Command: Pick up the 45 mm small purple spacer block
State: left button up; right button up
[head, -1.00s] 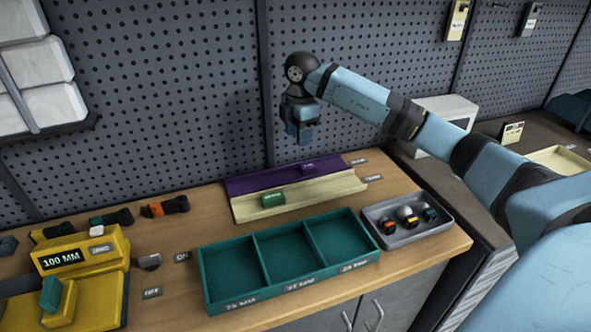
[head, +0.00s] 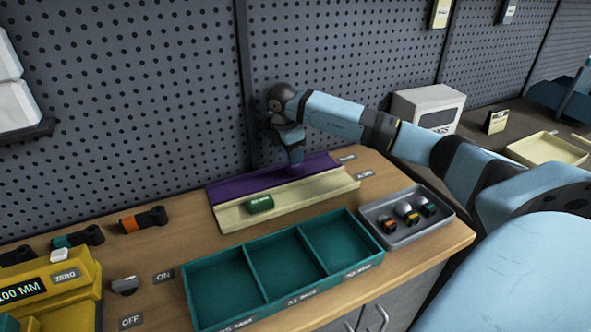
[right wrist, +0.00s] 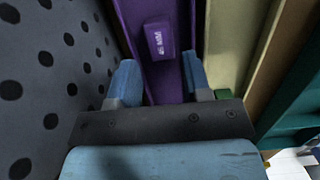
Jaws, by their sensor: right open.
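The small purple spacer block (right wrist: 160,40) lies in the purple channel (right wrist: 128,12) in the right wrist view, with a pale "45 MM" marking on top. My right gripper (right wrist: 160,78) is open, its two blue fingers straddling the channel's width, with the block just beyond the fingertips and between their lines. In the head view my right gripper (head: 294,162) points down over the purple channel (head: 235,189) and hides most or all of the block. My left gripper is not in view.
A cream channel (head: 320,191) with a green block (head: 259,203) runs alongside in front. A teal three-compartment tray (head: 245,277) and a grey tray (head: 440,224) of small parts stand nearer. The pegboard (head: 150,110) rises close behind the channels.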

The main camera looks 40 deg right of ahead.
aim_at(296, 169)
jog(key=f, duration=0.2)
jog(key=d+f, duration=0.1)
jog(key=f, duration=0.1)
jog(key=shift+s+f, duration=0.2)
jog(key=shift+f, duration=0.15)
jog(key=c, duration=0.7)
jog(key=shift+r, duration=0.2)
